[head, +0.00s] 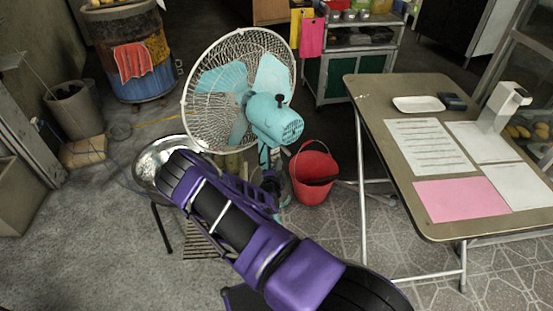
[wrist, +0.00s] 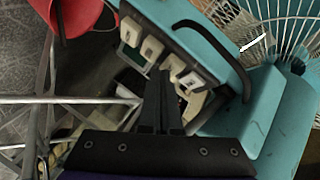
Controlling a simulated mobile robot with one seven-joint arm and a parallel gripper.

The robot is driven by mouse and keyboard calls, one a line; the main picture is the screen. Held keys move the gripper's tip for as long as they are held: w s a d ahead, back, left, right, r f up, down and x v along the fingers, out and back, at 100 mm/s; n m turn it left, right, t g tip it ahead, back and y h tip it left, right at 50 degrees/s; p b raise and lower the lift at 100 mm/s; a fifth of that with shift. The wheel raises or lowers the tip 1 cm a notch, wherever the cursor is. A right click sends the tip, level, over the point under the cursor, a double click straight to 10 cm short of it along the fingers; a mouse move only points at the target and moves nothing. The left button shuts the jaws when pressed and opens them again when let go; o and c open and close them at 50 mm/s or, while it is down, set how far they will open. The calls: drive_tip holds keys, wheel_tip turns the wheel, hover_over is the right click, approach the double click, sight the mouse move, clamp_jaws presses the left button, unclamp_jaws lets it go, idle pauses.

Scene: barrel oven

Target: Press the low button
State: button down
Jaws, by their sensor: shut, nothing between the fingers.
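The teal fan (head: 272,118) with a white wire cage stands in the middle of the head view. In the wrist view its teal control panel (wrist: 165,22) carries a slanting row of several whitish buttons (wrist: 152,48). The markings on them are too small to read, so I cannot tell which is the low button. My gripper (wrist: 161,76) is shut and empty. Its dark fingertips appear just below the button third from the left (wrist: 173,66); I cannot tell whether they touch it. In the head view my arm largely hides the panel and gripper.
A red bucket (head: 312,178) stands right of the fan's base. A folding table (head: 375,95) with papers is at the right. A metal bowl (head: 150,160) is left of my arm, and a barrel (head: 140,55) stands at the back left. Floor is open at the lower left.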

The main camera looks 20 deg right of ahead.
drive_tip(key=shift+w, duration=0.15)
idle(0.4)
drive_tip(key=shift+s+d+p, duration=0.15)
drive_tip(key=shift+s+p, duration=0.3)
drive_tip(key=shift+s, duration=0.4)
drive_tip(key=shift+s+d+p, duration=0.2)
drive_tip(key=shift+s+p, duration=0.25)
drive_tip(key=shift+s, duration=0.35)
drive_tip(key=shift+s+d+p, duration=0.15)
drive_tip(key=shift+s+p, duration=0.25)
drive_tip(key=shift+s, duration=0.45)
drive_tip(key=shift+s+d+p, duration=0.2)
drive_tip(key=shift+s+p, duration=0.25)
drive_tip(key=shift+s, duration=0.35)
